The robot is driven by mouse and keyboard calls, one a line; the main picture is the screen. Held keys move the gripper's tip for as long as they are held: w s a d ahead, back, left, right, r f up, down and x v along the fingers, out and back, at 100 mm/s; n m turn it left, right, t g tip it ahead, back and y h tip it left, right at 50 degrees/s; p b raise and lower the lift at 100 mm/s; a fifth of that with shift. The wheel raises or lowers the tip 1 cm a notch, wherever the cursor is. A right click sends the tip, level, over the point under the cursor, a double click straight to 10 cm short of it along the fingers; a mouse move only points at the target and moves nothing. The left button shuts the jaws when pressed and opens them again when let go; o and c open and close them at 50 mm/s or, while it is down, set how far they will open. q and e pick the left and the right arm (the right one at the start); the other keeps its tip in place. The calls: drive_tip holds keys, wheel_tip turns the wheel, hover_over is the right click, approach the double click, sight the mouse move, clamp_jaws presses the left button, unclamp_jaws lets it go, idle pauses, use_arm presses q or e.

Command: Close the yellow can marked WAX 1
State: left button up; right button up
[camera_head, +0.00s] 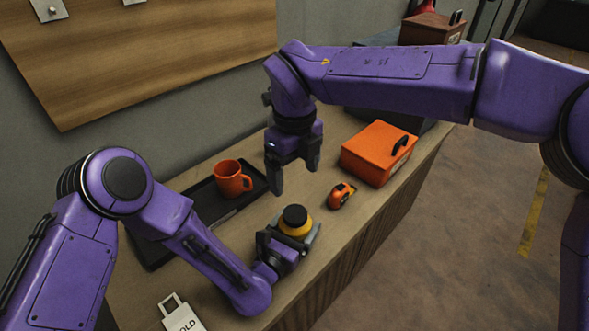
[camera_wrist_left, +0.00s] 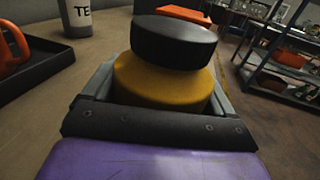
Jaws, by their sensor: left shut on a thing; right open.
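The yellow can (camera_head: 292,231) stands on the bench with a round black lid (camera_head: 295,215) on top. My left gripper (camera_head: 296,230) is shut around the can's sides. In the left wrist view the can (camera_wrist_left: 150,85) sits between the fingers, and the lid (camera_wrist_left: 174,42) looks a little off-centre on it; I cannot tell whether it is fully seated. The WAX 1 marking is not visible. My right gripper (camera_head: 296,176) is open and empty, pointing down above the bench, behind the can and clear of the lid.
An orange mug (camera_head: 232,179) stands on a dark tray (camera_head: 160,248) at the left. An orange tape measure (camera_head: 341,195) and an orange box (camera_head: 379,153) lie right of the can. A white tag (camera_head: 182,319) is at the front. A labelled grey container (camera_wrist_left: 76,16) shows in the wrist view.

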use_arm(q)
drive_tip(key=o, duration=1.8)
drive_tip(key=shift+o, duration=0.3)
drive_tip(key=shift+f, duration=0.1)
use_arm(e)
drive_tip(key=shift+w, duration=0.1)
use_arm(q)
drive_tip(key=shift+s+a+f, duration=0.1)
drive_tip(key=shift+s+a, duration=0.1)
drive_tip(key=shift+s, duration=0.05)
drive_tip(key=b+v, duration=0.4)
drive_tip(key=v, duration=0.5)
drive_tip(key=shift+a, duration=0.1)
use_arm(e)
wheel_tip(320, 180, down, 4)
drive_tip(key=shift+r, duration=0.1)
use_arm(q)
drive_tip(key=shift+s+a, duration=0.15)
drive_tip(key=shift+s, duration=0.2)
